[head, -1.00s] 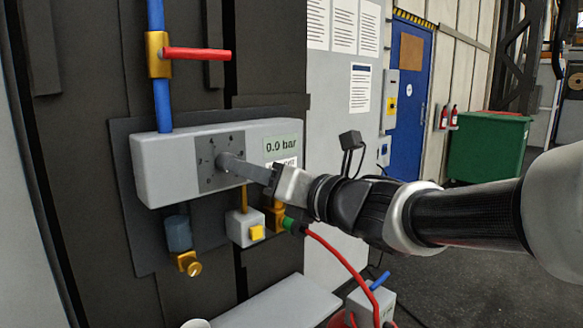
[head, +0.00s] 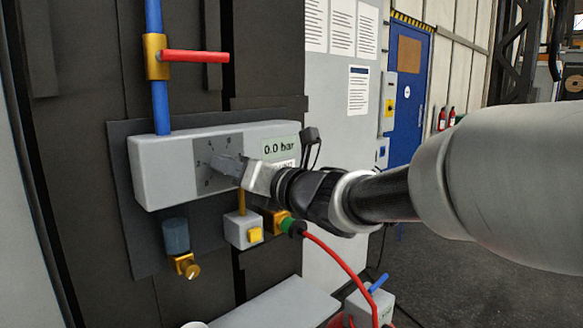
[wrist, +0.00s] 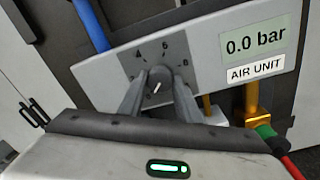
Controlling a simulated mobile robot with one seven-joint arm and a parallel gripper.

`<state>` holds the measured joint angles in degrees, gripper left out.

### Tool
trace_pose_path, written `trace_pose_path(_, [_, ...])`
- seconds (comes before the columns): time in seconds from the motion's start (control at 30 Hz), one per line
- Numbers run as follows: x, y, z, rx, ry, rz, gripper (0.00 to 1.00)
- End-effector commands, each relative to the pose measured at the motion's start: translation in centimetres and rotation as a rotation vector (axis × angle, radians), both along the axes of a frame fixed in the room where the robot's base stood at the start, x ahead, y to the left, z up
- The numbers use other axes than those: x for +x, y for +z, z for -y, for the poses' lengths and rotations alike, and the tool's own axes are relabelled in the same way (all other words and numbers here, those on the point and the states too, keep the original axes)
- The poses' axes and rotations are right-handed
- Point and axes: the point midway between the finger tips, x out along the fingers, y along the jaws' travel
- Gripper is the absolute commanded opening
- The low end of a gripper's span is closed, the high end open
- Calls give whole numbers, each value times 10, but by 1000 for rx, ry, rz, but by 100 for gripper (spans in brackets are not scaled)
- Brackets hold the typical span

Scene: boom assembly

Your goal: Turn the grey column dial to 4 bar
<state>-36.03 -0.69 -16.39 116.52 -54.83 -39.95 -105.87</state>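The grey column dial (wrist: 160,79) is a small knob with a short white mark, on a dark square scale plate with numerals on the front of a pale grey box. The display on the box (wrist: 255,43) reads 0.0 bar. In the head view the dial is mostly hidden by my gripper (head: 224,168), whose fingertips are at the scale plate. In the wrist view the fingers of my gripper (wrist: 160,92) stand on either side of the knob. They look open around it; contact is hard to make out.
A blue pipe (head: 161,100) with a red lever (head: 196,56) rises above the box. Below it are a yellow button (head: 255,234), a brass fitting (head: 187,267) and a red hose (head: 345,262). A blue door (head: 408,110) is behind on the right.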

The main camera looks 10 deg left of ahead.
Motion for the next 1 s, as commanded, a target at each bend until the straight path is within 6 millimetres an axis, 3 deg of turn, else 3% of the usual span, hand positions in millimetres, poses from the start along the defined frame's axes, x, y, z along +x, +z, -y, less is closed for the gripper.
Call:
trace_pose_path(0.47, [0,-1,0,64,0,-75,8])
trace_pose_path(1.0, [-1,0,0,372,-1,-437,8])
